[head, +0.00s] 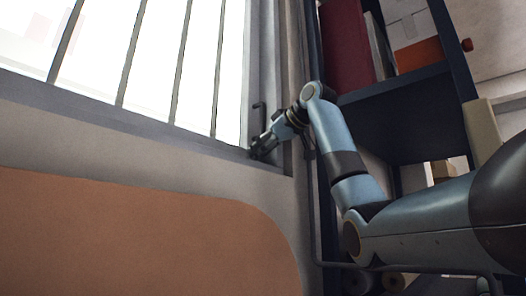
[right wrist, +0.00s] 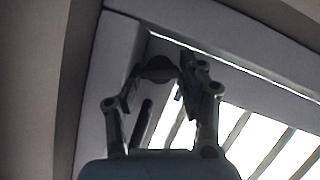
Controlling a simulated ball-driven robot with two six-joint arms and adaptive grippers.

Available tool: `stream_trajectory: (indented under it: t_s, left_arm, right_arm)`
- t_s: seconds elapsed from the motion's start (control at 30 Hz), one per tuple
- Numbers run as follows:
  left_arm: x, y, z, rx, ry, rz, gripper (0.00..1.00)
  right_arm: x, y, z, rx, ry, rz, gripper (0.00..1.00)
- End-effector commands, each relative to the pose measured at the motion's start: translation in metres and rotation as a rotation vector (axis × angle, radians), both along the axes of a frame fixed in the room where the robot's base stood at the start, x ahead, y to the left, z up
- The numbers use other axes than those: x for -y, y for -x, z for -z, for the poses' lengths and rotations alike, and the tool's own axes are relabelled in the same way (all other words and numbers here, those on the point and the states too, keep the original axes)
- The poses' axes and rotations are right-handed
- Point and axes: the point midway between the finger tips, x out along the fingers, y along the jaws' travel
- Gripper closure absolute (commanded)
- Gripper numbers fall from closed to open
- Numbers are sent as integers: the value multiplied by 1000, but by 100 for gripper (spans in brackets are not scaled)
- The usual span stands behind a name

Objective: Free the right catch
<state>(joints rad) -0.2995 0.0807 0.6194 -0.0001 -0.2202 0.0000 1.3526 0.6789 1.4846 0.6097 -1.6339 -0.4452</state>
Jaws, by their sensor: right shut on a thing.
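The window (head: 150,60) has a grey frame with upright bars. My right gripper (head: 256,152) is at the lower right corner of this frame. In the right wrist view its two fingers (right wrist: 178,76) are closed in on a small dark piece at the frame, which I take to be the right catch; the fingers hide most of it. A dark bent handle (head: 260,106) stands on the right side of the frame, just above the gripper. A dark rod, perhaps this handle, shows between the finger linkages in the right wrist view (right wrist: 141,122). My left gripper is out of view.
A dark blue shelf (head: 400,85) with a red book (head: 345,45) and other items stands right of the window, close behind my right arm. An orange rounded panel (head: 140,235) lies below the window. The wall strip between them is clear.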

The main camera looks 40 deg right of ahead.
Motion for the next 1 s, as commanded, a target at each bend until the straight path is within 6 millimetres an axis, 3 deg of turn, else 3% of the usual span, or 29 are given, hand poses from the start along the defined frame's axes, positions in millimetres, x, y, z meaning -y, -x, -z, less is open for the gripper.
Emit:
stream_trajectory:
  t_s: [0.17,0.5,0.77,0.8,0.97,1.0]
  left_arm:
    - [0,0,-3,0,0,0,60]
    - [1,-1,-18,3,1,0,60]
    - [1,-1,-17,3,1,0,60]
    - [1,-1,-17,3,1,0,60]
    - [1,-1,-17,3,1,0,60]
    - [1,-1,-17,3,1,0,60]
  right_arm:
    - [1,0,-1,-3,-31,1,92]
    - [3,0,-1,-34,-388,1,92]
    - [3,0,-1,-34,-400,1,92]
    - [3,0,-1,-34,-400,1,57]
    - [3,0,-1,-34,-398,0,37]
    - [3,0,-1,-34,-398,0,37]
